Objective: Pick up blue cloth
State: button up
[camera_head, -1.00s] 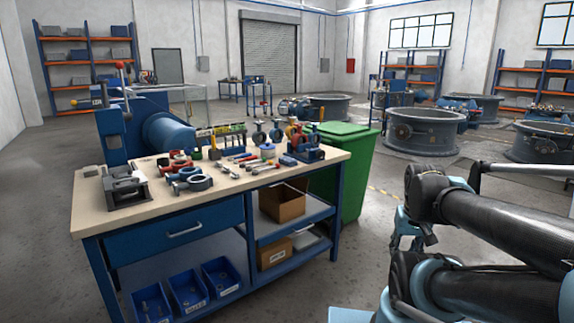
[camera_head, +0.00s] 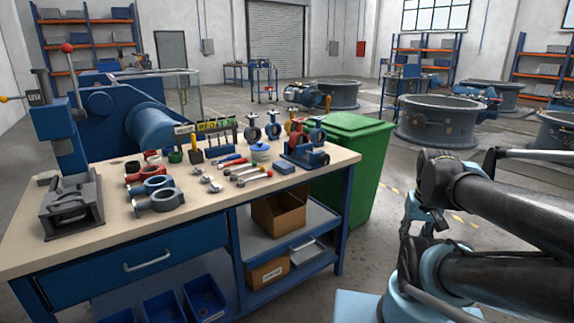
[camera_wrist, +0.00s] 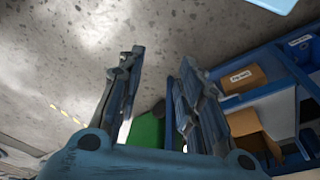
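A small flat blue piece (camera_head: 284,167) lies on the workbench top (camera_head: 110,240) in the head view, in front of the blue-and-red valve fixture. It may be the blue cloth, but it is too small to tell. My gripper (camera_wrist: 160,72) shows in the wrist view with its two fingers spread apart and nothing between them. It hangs off the bench's right side, apart from the bench top. The wrist view shows the floor, the bench's lower shelves and part of the green bin, but no cloth.
The green bin (camera_head: 352,160) stands at the bench's right end, between it and my arm. Tools, valve parts and a grey vise (camera_head: 72,205) crowd the top. Cardboard boxes (camera_head: 280,212) sit on the shelves. The floor (camera_head: 370,250) right of the bench is clear.

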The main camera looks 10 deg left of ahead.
jog(key=shift+w+d, duration=0.1)
jog(key=shift+w, duration=0.45)
jog(key=o, duration=0.4)
jog(key=shift+r, duration=0.1)
jog(key=o, duration=0.6)
jog(key=shift+w+a+r, duration=0.15)
jog(key=shift+a+r, duration=0.05)
jog(key=shift+r, duration=0.3)
jog(key=shift+w+a+r, duration=0.1)
jog(key=shift+a+r, duration=0.1)
jog(key=shift+r, duration=0.3)
jog(key=shift+c, duration=0.2)
jog(key=w+a+r+n+y, duration=0.2)
jog(key=w+a+r+n, duration=0.3)
jog(key=w+a+r, duration=0.9)
jog(key=w+a+r+n, duration=0.35)
jog(key=w+a, duration=0.45)
jog(key=a, duration=0.4)
jog(key=n+y, duration=0.1)
send_over(285, 165)
jog(key=s+d, duration=0.1)
jog(key=d, duration=0.1)
jog(key=shift+t, duration=0.3)
notch_tip(285, 165, down, 8)
jog(key=shift+s+a+f, duration=0.1)
jog(key=shift+a+f, duration=0.05)
jog(key=shift+x, duration=2.9)
